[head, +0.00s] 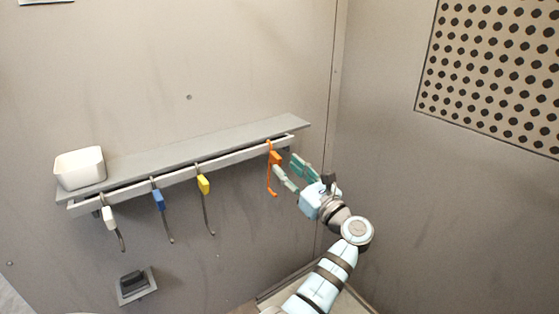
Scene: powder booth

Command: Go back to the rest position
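My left gripper (285,163) is at the right end of the hook rail, its arm rising from the bottom of the head view. Its two fingers are spread, with a visible gap and nothing held between them. An orange hook (275,158) hangs from the rail just left of the fingertips. The lower fingertip is very close to the orange hook; I cannot tell whether they touch. My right gripper is not in view.
A white hook (109,217), a blue hook (158,200) and a yellow hook (203,184) hang along the rail (135,188). A white bin (80,168) stands on the shelf (200,145). A black switch (134,280) is below. A perforated panel (490,65) is at right.

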